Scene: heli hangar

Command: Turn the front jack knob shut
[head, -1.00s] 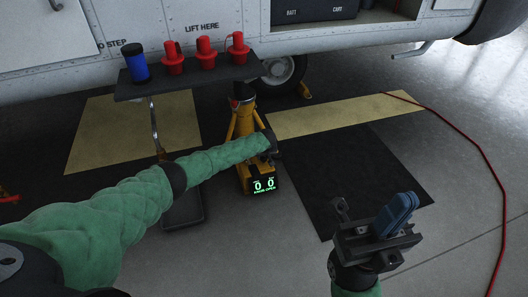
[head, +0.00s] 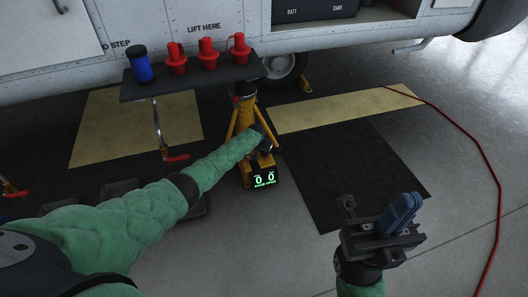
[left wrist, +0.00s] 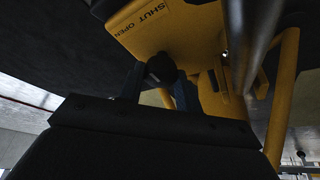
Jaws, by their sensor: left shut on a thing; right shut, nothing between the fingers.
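The front jack (head: 246,112) is a yellow tripod stand under the helicopter, with a dark box at its foot showing green digits (head: 264,180). My left arm reaches to the jack, and its gripper (head: 263,143) is at the jack's right side, partly hidden by the wrist. In the left wrist view a dark round knob (left wrist: 161,68) sits between the two fingers, under a yellow housing (left wrist: 165,30) marked SHUT and OPEN. The left gripper is shut on this knob. My right gripper (head: 395,212), with blue fingers, is shut and empty at the lower right.
A red hose (head: 488,170) curves across the floor at right. A dark mat (head: 345,170) lies right of the jack.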

